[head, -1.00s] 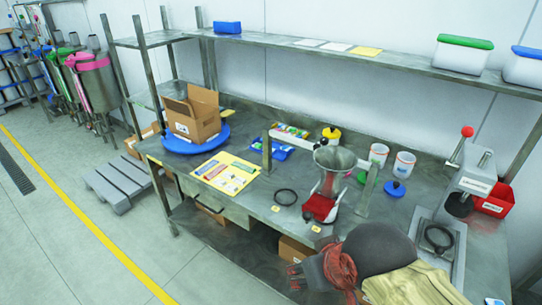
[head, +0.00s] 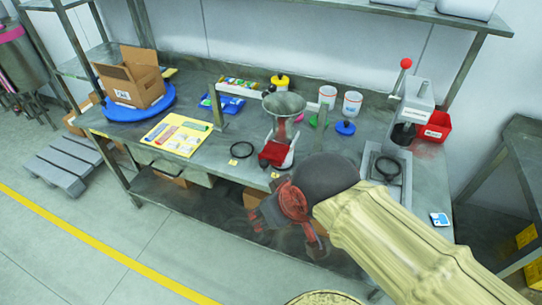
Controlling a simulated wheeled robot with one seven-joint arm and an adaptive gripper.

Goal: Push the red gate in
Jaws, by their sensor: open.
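The dosing device stands on the steel bench, with a grey metal funnel (head: 284,103) on top between two short posts. A red part (head: 273,154), which looks like the red gate, sits low at its front, beside a white body. How far in the gate sits, I cannot tell. My gripper (head: 282,236) is open and empty, in front of the bench edge and below the device in the picture. It is apart from the red part. Its fingers are dark and partly blurred, and my arm hides the bench edge to the right.
A black ring (head: 241,149) lies left of the device. A yellow sheet (head: 176,134) lies further left. White cups (head: 352,104) and a blue knob-topped lid (head: 345,128) stand behind right. A press with a red-knobbed lever (head: 405,64) and a red bin (head: 434,126) are at the right.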

